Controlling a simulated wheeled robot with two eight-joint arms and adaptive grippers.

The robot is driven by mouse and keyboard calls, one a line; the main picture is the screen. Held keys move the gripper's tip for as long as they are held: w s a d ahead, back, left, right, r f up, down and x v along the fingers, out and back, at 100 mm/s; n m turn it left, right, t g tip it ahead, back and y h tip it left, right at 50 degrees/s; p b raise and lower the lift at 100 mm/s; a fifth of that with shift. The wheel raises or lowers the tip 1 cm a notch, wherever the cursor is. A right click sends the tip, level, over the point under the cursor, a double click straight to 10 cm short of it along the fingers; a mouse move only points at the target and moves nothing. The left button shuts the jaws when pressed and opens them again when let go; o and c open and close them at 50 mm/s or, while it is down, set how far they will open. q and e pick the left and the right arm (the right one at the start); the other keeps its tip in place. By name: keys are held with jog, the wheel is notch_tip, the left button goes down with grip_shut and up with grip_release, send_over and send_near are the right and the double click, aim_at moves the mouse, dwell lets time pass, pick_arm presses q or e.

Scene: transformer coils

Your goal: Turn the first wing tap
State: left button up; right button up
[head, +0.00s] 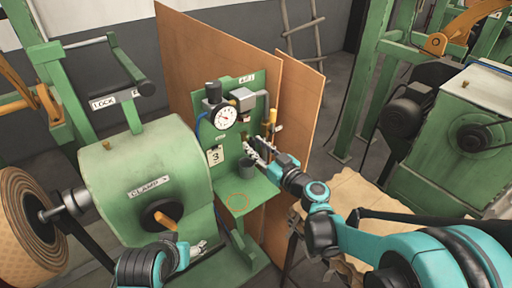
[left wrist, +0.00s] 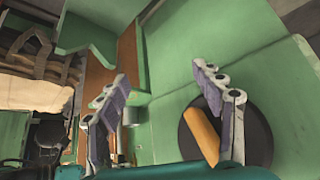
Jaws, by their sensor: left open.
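A green panel (head: 233,90) carries a round gauge (head: 225,115), a "3" tag and brass-coloured fittings (head: 272,117) at its right side. I cannot make out which fitting is the first wing tap. My right gripper (head: 257,143) is in front of the panel's lower right, just below these fittings, with its fingers apart; contact is unclear. My left gripper (head: 203,246) is low beside the green clamp machine. In the left wrist view, its fingers (left wrist: 160,92) are wide apart, with the right finger close to an orange handle (left wrist: 200,128) on a dark disc.
The green clamp machine (head: 115,185) stands at left, with its orange handle (head: 166,221) and a wound roll (head: 30,225). A grey cup (head: 246,166) stands on the panel's shelf (head: 262,192). Brown boards (head: 185,60) rise behind the panel. Another green machine (head: 445,140) stands at right.

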jog(key=shift+c, duration=0.3)
grip_shut()
jog(key=shift+m, duration=0.3)
jog(key=m, duration=0.4)
jog(key=shift+d, duration=0.1)
jog(key=shift+w+d+f+m+b, duration=0.1)
jog(key=shift+f+m+b, duration=0.1)
jog(key=shift+m, duration=3.1)
jog(key=shift+f+m+b, duration=0.1)
jog(key=shift+m+b, duration=0.1)
jog(key=shift+m, duration=3.1)
